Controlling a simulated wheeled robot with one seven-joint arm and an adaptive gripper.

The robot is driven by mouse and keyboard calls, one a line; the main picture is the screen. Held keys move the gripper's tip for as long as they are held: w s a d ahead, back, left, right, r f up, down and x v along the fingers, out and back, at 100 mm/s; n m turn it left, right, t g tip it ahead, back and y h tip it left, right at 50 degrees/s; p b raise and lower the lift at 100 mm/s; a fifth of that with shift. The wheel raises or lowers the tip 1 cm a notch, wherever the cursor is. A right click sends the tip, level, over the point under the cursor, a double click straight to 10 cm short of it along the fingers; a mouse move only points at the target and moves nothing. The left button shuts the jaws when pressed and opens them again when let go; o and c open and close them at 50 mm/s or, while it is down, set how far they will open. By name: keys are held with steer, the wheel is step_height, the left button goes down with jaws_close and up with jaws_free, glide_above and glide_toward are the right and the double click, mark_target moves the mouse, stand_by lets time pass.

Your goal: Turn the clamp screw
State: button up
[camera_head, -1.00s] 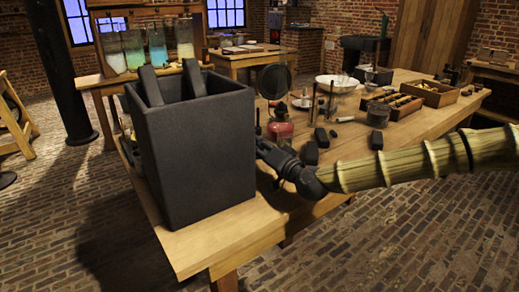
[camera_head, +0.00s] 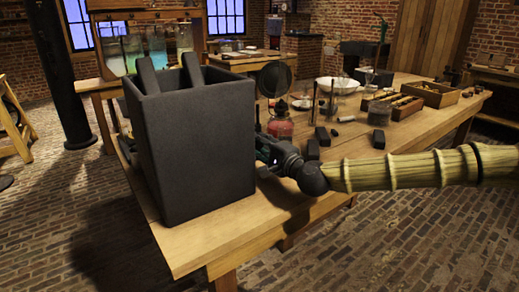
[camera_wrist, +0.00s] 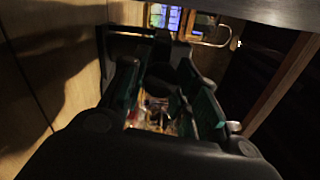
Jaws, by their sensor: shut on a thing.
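The jar hides part of the gripper's tip in the head view. Two dark plates stand up out of the jar.
A red lamp (camera_head: 280,125) and small black blocks (camera_head: 322,136) stand on the wooden bench (camera_head: 205,245) close behind my gripper. A round dark disc (camera_head: 275,79), a white bowl (camera_head: 337,85) and wooden trays (camera_head: 430,93) are farther back. The front bench corner is bare.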

steer(key=m+b, duration=0.1)
steer(key=m, duration=0.1)
steer(key=m+b, duration=0.1)
steer(key=m, duration=0.1)
steer(key=m+b, duration=0.1)
steer(key=m, duration=0.1)
steer(key=shift+f+m, duration=0.25)
steer(key=shift+m, duration=0.05)
steer(key=m+b, duration=0.4)
steer(key=m, duration=0.2)
steer(key=m+b, duration=0.2)
steer(key=m, duration=0.2)
steer(key=m+b, duration=0.2)
steer(key=m, duration=0.1)
steer(key=shift+a+m, duration=0.1)
steer(key=shift+m, duration=0.2)
steer(key=m+b, duration=0.2)
steer(key=m, duration=0.2)
steer(key=shift+s+b, duration=0.1)
steer(key=shift+b, duration=0.3)
steer(key=shift+r+m+b, duration=0.1)
steer(key=shift+m+b, duration=0.4)
steer(key=shift+m, duration=0.6)
